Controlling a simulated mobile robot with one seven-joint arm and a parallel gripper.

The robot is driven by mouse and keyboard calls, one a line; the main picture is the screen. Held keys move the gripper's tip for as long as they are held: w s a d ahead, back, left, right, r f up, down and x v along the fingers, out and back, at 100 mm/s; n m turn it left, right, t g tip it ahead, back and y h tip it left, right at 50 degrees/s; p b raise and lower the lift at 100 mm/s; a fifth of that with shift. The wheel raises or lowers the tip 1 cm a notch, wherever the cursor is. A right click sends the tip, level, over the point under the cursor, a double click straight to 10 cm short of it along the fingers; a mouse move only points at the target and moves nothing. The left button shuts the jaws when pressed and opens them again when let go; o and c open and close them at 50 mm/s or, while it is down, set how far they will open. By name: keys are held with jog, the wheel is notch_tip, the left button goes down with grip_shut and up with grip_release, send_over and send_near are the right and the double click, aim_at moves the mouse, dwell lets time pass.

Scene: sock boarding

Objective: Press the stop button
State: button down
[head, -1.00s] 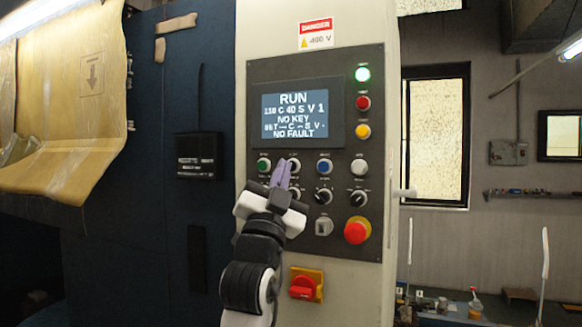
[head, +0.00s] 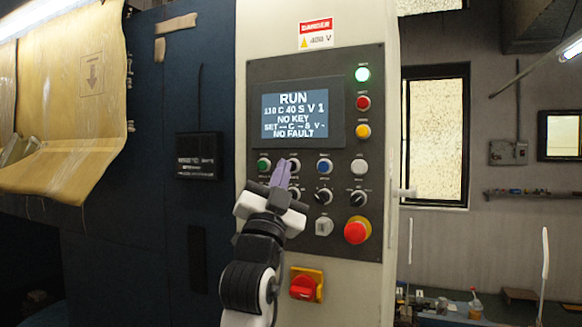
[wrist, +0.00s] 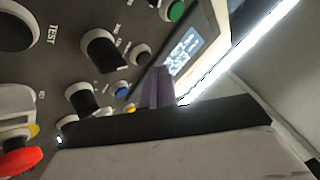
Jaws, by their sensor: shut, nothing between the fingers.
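The control panel (head: 345,100) has a row of round buttons: a green button (head: 264,165), a dark-centred button (head: 294,165), a blue button (head: 324,166) and a white button (head: 359,167). Their labels are too small to read, so I cannot tell which is marked stop. A large red mushroom button (head: 357,230) is at the lower right. My gripper (head: 282,172) is shut and empty, its purple fingers just left of and below the dark-centred button. The wrist view shows the fingers (wrist: 158,88) near the dark-centred button (wrist: 140,53); contact cannot be told.
Black rotary knobs (head: 323,196) sit below the buttons. A red rotary switch (head: 304,287) is lower on the cabinet. A door handle (head: 403,193) sticks out at right.

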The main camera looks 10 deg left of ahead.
jog(key=shift+w, duration=0.2)
dwell(0.4)
jog(key=shift+w, duration=0.25)
jog(key=shift+w+d, duration=0.15)
jog(key=shift+w, duration=0.25)
dwell(0.8)
jog(key=shift+s, duration=0.15)
jog(key=shift+s+a+b, duration=0.2)
jog(key=shift+s+b, duration=0.2)
jog(key=shift+s, duration=0.3)
jog(key=shift+s+a+b, duration=0.25)
jog(key=shift+s+b, duration=0.1)
jog(key=shift+s, duration=0.9)
jog(key=shift+s+a+b, duration=0.2)
jog(key=shift+s+b, duration=0.1)
jog(key=shift+s, duration=0.9)
